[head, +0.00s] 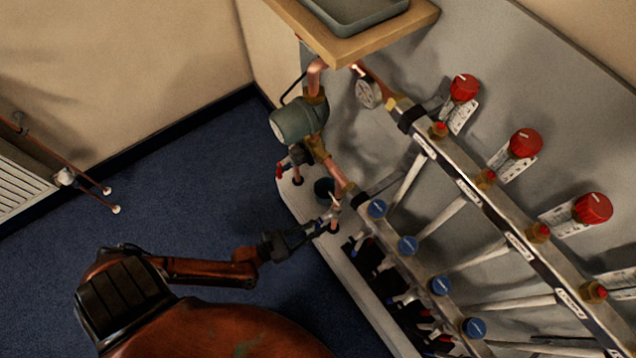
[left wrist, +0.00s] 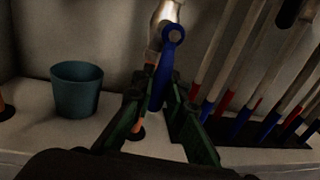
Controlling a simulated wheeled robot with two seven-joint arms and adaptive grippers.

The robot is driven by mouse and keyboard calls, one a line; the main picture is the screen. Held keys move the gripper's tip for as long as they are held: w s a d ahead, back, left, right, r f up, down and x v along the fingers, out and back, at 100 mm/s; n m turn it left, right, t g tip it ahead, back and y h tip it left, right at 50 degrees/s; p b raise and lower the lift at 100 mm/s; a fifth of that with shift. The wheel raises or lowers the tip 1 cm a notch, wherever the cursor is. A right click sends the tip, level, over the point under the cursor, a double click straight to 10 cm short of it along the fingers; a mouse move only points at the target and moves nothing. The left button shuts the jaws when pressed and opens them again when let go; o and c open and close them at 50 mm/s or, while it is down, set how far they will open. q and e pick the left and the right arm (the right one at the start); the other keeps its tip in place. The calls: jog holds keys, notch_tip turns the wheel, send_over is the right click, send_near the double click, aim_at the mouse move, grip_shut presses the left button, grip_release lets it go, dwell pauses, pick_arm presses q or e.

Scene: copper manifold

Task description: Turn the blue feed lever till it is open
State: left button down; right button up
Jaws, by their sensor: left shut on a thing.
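The blue feed lever (left wrist: 164,72) shows in the left wrist view. It hangs down from its round pivot on a brass-coloured valve (left wrist: 166,14), with its lower end between my fingertips. A copper pipe (left wrist: 148,80) runs down just behind it, and the lever lies roughly along that pipe. My left gripper (left wrist: 158,98) is shut on the lever, one green-edged finger on each side. In the head view my left gripper (head: 322,224) reaches in from the left to the foot of the manifold, where the lever is small and partly hidden. My right gripper is in neither view.
A teal cup (left wrist: 76,88) stands left of the lever on the pale ledge. Pipes with red and blue sleeves (left wrist: 228,100) stand close on the right. Above are the manifold bar (head: 470,195), red knobs (head: 525,142) and a green pump (head: 298,122). The blue floor at left is clear.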

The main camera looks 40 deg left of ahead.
pick_arm(q)
jog(key=c, duration=1.9)
grip_release()
jog(key=shift+c, duration=0.2)
jog(key=shift+s, duration=0.1)
jog(key=v, duration=1.2)
